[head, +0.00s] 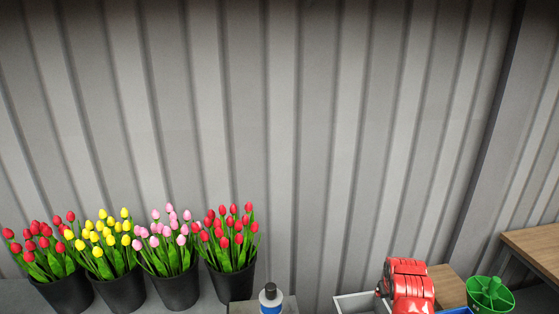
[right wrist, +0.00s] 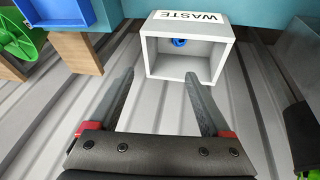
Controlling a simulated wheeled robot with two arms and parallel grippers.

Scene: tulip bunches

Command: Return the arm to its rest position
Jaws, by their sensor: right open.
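My right gripper (right wrist: 159,75) shows in the right wrist view. Its two dark fingers are spread wide apart, with nothing between them. Beyond the fingertips is a white open box marked WASTE (right wrist: 196,17), with a small blue thing (right wrist: 179,42) inside. In the head view, a red part of what looks like my right arm (head: 408,285) stands at the bottom, right of centre. It covers part of the pale box (head: 350,303). The fingers cannot be made out there. My left gripper is in neither view.
Several black buckets of red, yellow and pink tulips (head: 232,284) stand at the lower left. A bottle with a black cap (head: 270,292) stands right of them. A green reel (head: 490,295) and a wooden table (head: 535,247) are at the right. A blue container (right wrist: 62,8) shows in the wrist view.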

